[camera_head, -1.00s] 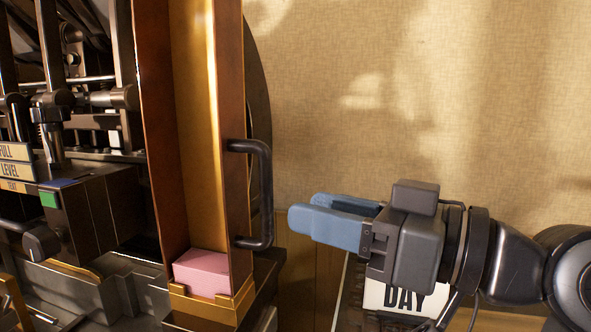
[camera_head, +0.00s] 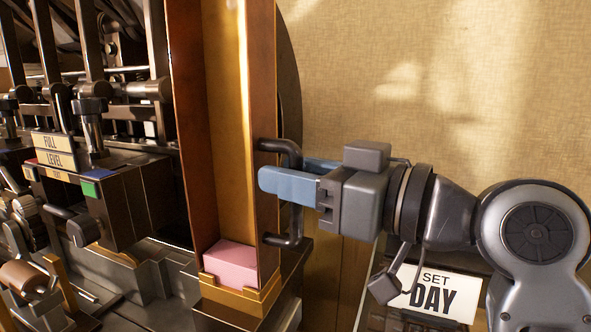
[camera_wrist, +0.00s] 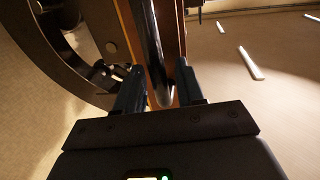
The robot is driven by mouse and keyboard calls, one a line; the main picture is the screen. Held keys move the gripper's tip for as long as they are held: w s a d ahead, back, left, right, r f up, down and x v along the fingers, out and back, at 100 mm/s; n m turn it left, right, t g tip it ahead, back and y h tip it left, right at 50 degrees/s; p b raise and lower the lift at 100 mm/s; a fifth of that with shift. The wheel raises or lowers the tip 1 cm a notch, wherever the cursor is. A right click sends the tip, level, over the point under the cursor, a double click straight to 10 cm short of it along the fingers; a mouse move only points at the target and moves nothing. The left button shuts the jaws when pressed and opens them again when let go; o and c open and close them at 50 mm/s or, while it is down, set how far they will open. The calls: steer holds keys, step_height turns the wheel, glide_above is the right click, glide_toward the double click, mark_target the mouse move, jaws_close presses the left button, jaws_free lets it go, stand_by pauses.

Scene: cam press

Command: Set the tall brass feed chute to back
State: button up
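The tall brass feed chute (camera_head: 229,120) stands upright left of centre in the head view, with a pink block (camera_head: 231,264) at its foot. A dark bar handle (camera_head: 293,222) is fixed to its right side. My gripper (camera_head: 292,182) is at the handle, one blue finger in front of the bar and the other behind it. In the wrist view the handle (camera_wrist: 153,55) runs between the two fingers of my gripper (camera_wrist: 158,88), with gaps visible beside it, so the gripper is open around the bar. The handle's middle is hidden in the head view.
Dark press machinery (camera_head: 110,190) with rods and a block with a "FULL LEVEL" sign (camera_head: 54,150) fills the left. A "SET DAY" card (camera_head: 437,292) lies below my arm at right. The wall (camera_head: 450,90) behind is bare.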

jaws_close()
stand_by(0.3)
stand_by(0.3)
